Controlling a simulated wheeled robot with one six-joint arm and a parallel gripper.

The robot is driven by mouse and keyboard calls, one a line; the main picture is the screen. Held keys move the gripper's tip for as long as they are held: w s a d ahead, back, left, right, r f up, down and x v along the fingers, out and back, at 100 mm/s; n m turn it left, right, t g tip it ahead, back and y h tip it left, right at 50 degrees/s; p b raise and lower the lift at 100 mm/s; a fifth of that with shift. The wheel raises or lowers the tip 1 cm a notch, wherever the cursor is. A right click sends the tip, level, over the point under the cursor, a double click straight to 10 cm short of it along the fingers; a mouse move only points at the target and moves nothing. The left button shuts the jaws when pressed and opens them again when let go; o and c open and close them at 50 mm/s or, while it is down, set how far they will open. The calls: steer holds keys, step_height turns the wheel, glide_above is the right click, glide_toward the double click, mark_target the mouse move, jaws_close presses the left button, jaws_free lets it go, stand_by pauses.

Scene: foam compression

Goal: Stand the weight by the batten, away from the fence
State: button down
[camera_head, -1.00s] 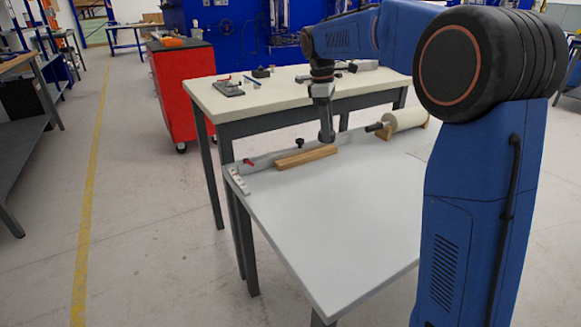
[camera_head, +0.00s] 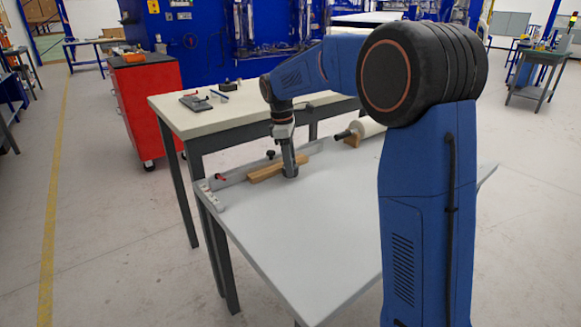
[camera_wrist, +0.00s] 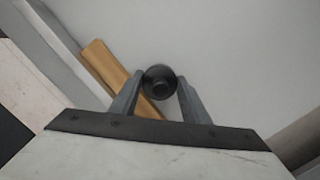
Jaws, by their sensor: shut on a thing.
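The weight (camera_wrist: 160,80) is a dark round cylinder seen from above in the wrist view. My gripper (camera_wrist: 162,88) is shut on it, one finger on each side. In the head view my gripper (camera_head: 290,172) points down over the grey-white table, in front of the batten. The wooden batten (camera_head: 266,171) lies along the metal fence (camera_head: 240,173) and also shows in the wrist view (camera_wrist: 108,66). The weight is just beside the batten, on the side away from the fence. I cannot tell whether it touches the batten or the table top.
A roll (camera_head: 366,127) on wooden supports lies at the table's back right. A black knob (camera_head: 270,154) stands at the fence, and a red-handled part (camera_head: 220,177) sits near its left end. The front of the table top (camera_head: 310,240) is clear. A cream bench (camera_head: 215,118) stands behind.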

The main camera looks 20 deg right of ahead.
steer(key=shift+f, duration=0.5)
steer(key=c, duration=1.3)
jaws_free()
steer(key=shift+f, duration=0.15)
steer(key=r, duration=0.4)
steer(key=a+r, duration=0.1)
steer(key=r, duration=0.7)
steer(key=shift+w+a, duration=0.3)
